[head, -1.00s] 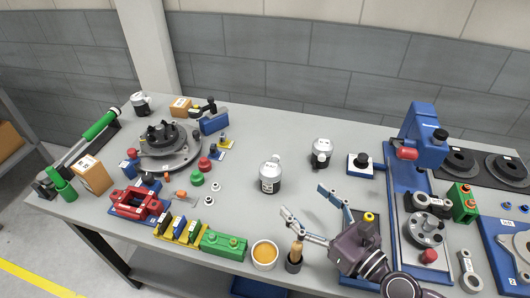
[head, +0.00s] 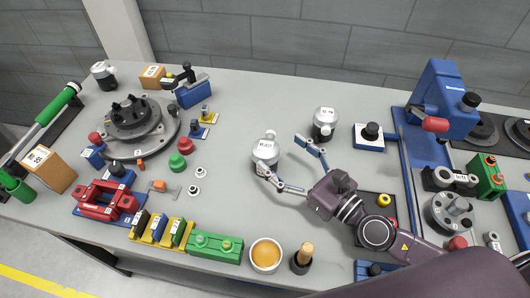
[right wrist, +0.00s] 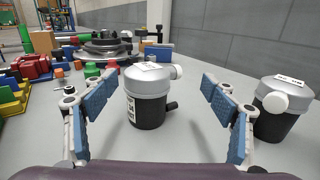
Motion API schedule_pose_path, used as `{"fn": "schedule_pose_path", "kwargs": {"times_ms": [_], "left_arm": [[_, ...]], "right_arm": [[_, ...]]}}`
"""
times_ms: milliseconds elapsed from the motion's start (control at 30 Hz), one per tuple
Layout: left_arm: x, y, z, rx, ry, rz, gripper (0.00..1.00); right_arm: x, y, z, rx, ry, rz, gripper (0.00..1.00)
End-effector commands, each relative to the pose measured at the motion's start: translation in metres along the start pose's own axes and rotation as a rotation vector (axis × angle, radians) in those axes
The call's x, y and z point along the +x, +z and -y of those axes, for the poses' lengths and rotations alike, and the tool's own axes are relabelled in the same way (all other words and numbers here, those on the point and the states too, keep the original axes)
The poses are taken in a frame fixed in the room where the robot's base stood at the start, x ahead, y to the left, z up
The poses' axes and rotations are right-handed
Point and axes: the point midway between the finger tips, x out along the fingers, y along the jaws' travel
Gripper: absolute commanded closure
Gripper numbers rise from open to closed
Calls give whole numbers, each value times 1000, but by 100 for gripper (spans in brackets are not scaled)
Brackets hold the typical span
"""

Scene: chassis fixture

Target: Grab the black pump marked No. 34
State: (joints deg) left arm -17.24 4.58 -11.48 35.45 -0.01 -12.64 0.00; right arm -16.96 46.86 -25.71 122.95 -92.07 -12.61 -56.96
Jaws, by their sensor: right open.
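Pumps with silver tops and black bodies stand upright on the grey bench. One pump (head: 266,148) is at mid-bench, and it also shows in the right wrist view (right wrist: 148,98) with labels on its lid and side. A second pump (head: 325,123) stands to its right, also in the right wrist view (right wrist: 278,106). A third pump (head: 103,75) is at the far left. My left gripper is out of view.
A round dark fixture (head: 140,128) and a red vise (head: 106,200) are on the left. A bowl (head: 265,255) and a wooden-handled tool (head: 303,257) stand at the front edge. A blue press (head: 440,98) stands on the right.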

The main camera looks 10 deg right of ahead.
Motion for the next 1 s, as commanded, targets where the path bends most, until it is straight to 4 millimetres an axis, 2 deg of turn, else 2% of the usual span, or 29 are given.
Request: {"fn": "schedule_pose_path", "kwargs": {"times_ms": [33, 133, 467, 700, 833, 1000], "left_arm": [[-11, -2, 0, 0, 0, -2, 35], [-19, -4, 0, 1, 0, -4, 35], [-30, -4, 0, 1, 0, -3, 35], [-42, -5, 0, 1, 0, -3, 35], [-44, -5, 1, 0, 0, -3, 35], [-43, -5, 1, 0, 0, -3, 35]], "right_arm": [[10, 8, 0, 3, 0, 5, 22], [25, 7, 0, 2, -1, 3, 22], [54, 4, 0, 2, 1, 2, 22], [92, 4, 0, 1, 0, 2, 22], [102, 2, -1, 1, 2, 0, 22], [103, 1, -1, 1, 2, -1, 22]]}}
